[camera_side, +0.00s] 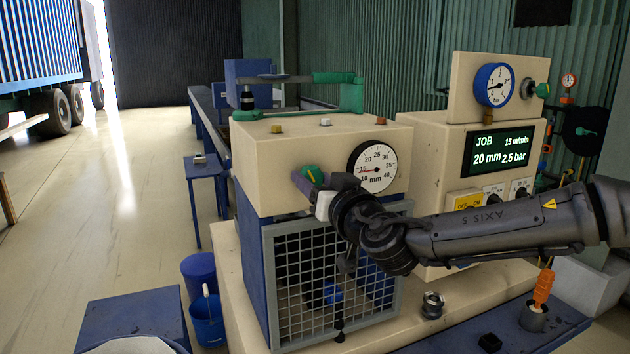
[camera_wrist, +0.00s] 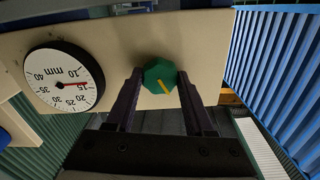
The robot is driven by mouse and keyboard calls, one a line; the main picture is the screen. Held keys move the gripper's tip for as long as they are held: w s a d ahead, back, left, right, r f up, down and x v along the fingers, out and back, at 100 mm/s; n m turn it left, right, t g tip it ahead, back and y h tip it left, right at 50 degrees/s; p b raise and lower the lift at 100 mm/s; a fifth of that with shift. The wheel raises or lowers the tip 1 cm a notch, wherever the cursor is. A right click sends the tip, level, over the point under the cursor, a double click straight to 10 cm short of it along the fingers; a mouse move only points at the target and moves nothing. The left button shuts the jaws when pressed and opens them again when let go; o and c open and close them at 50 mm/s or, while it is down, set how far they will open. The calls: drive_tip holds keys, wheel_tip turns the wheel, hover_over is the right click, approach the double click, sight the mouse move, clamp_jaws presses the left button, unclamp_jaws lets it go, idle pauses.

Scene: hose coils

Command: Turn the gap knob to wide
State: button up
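The green gap knob (camera_side: 314,174) is on the front of the cream machine head, left of a round mm dial (camera_side: 372,168). In the wrist view the knob (camera_wrist: 160,73) carries a yellow pointer line slanting toward the lower right of the picture. My gripper (camera_wrist: 160,78) has one dark finger on each side of the knob, with what looks like a narrow gap; contact is not clear. In the side view my gripper (camera_side: 306,184) is at the knob and partly hides it. On the dial (camera_wrist: 65,79) the red needle is near 15.
A dark screen (camera_side: 500,148) shows JOB, 15 m/min, 20 mm and 2.5 bar. A blue-rimmed bar gauge (camera_side: 494,86) is above it. A mesh guard (camera_side: 333,275) is below the head. Blue buckets (camera_side: 207,318) stand on the floor at left.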

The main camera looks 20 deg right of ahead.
clamp_jaws()
drive_tip(key=shift+n, duration=0.3)
